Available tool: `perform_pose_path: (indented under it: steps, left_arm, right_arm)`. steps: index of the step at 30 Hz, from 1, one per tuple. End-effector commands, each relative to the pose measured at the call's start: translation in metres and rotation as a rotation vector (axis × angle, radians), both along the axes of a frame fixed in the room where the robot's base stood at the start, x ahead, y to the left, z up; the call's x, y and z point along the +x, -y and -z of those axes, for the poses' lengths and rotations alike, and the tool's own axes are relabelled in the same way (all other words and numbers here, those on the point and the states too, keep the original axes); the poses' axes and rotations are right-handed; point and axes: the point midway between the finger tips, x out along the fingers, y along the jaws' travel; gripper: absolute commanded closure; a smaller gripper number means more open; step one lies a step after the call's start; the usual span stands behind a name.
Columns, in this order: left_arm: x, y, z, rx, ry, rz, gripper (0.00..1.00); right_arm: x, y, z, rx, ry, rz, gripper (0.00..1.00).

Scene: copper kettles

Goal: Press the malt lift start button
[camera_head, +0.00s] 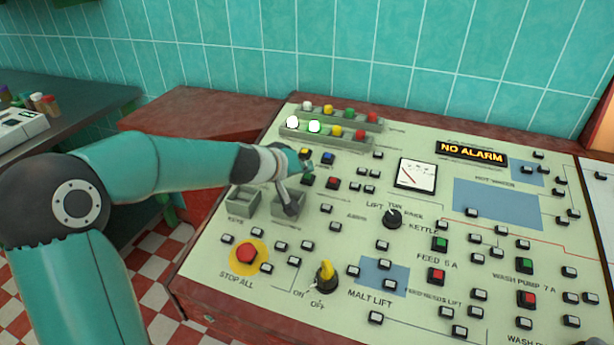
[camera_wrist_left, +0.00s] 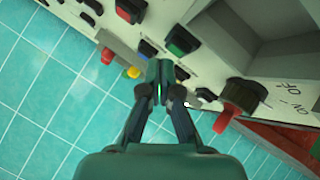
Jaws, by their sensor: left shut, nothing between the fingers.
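My left arm reaches in from the left in the head view. Its gripper (camera_head: 306,163) is shut and empty, at the upper left of the control panel (camera_head: 245,285), close to a green button (camera_head: 308,180). In the left wrist view the closed fingertips (camera_wrist_left: 160,72) are just beside the green button (camera_wrist_left: 183,40); whether they touch the panel I cannot tell. A red button (camera_head: 333,183) is right of the green one, a blue button (camera_head: 327,158) above. The label MALT LIFT (camera_head: 370,299) is low on the panel; which button starts it I cannot tell.
Lamp strips (camera_head: 355,133) rise at the panel's back edge. Grey trays (camera_head: 243,202), a red stop button (camera_head: 246,253) and a yellow selector (camera_head: 326,272) stand in front. A red-handled switch (camera_wrist_left: 232,118) is near the gripper in the wrist view. A tiled wall is behind.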

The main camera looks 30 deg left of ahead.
Motion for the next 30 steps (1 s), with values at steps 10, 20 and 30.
perform_pose_path:
  steps: [10, 20, 30]
  left_arm:
    - [0.0003, 0.0004, 0.0001, 0.000, 0.000, 0.000, 1.00]
    - [0.0021, 0.0005, 0.0077, 0.000, 0.000, 0.002, 1.00]
    - [0.0025, 0.0007, 0.0069, 0.000, 0.000, 0.002, 1.00]
  right_arm:
    - [0.0000, 0.0000, 0.0000, 0.000, 0.000, 0.000, 0.37]
    - [0.0000, 0.0000, 0.0080, 0.000, 0.000, 0.000, 0.37]
    - [0.0000, -0.0001, 0.0075, 0.000, 0.000, 0.000, 0.37]
